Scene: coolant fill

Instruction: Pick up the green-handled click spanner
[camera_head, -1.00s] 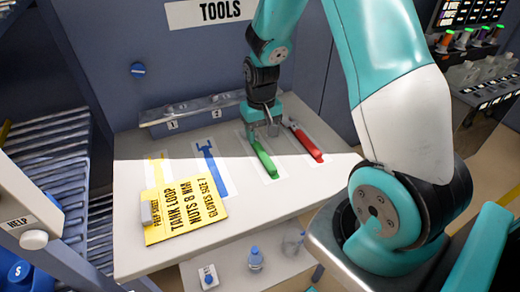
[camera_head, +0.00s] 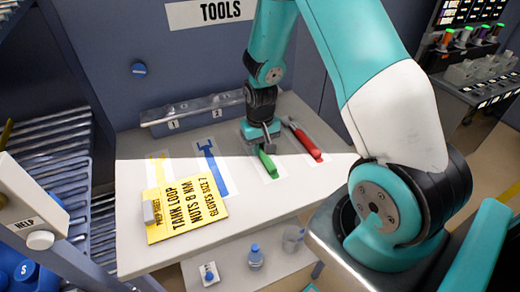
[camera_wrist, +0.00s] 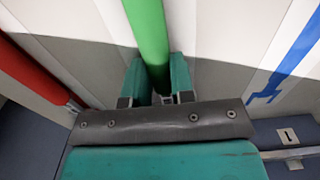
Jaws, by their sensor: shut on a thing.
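The green-handled click spanner (camera_head: 267,163) lies on the white tool table (camera_head: 185,253), between the red-handled spanner (camera_head: 305,142) and the blue spanner outline (camera_head: 213,167). My gripper (camera_head: 260,146) is low over the table at the spanner's far part. In the wrist view, the green handle (camera_wrist: 148,35) runs between the two teal fingers of my gripper (camera_wrist: 156,84), and they are shut on it. The spanner's head is hidden under the gripper. I cannot tell whether the spanner is clear of the table.
The red-handled spanner lies close to the right of my gripper. A yellow card (camera_head: 185,208) with a grey block lies at the front left. Bottles stand on a lower shelf.

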